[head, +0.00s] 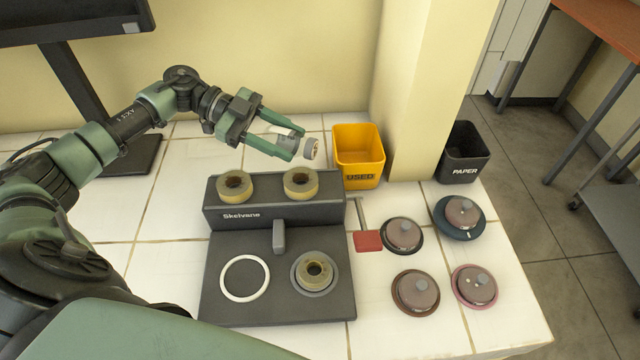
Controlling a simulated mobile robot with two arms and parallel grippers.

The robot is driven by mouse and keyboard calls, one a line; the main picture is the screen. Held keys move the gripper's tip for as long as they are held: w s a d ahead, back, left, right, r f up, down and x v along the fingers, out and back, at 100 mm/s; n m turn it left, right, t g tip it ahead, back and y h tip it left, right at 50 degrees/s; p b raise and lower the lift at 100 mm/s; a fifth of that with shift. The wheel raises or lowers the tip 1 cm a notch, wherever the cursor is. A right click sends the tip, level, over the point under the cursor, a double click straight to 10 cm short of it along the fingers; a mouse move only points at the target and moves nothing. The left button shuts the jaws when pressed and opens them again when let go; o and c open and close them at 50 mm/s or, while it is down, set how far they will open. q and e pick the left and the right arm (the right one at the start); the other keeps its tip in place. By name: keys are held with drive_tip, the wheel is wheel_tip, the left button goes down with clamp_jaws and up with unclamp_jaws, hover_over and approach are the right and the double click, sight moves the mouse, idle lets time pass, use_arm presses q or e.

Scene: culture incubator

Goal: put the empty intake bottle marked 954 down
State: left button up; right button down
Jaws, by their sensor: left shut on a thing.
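My left gripper (283,141) is shut on a small bottle (311,149), above the white tiled counter behind the dark device. The bottle lies tilted on its side between the fingers, with its ringed brownish-white end pointing right. The fingers cover part of its body, and I cannot read a number on it. A yellow bin marked USED (359,178) stands just to the right of the bottle, which is outside its opening. My right gripper is not in view.
The dark Skelvane device (225,300) carries two ring-shaped pieces on top, another in a lower socket, and a white ring (245,279). Several lidded round dishes (403,235) stand further right. A black PAPER bin (463,167) is beyond the pillar.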

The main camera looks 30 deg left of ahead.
use_arm(q)
wheel_tip(320, 180, down, 8)
drive_tip(key=shift+d+r, duration=0.1)
drive_tip(key=shift+r, duration=0.1)
drive_tip(key=shift+f, duration=0.1)
drive_tip(key=o, duration=1.2)
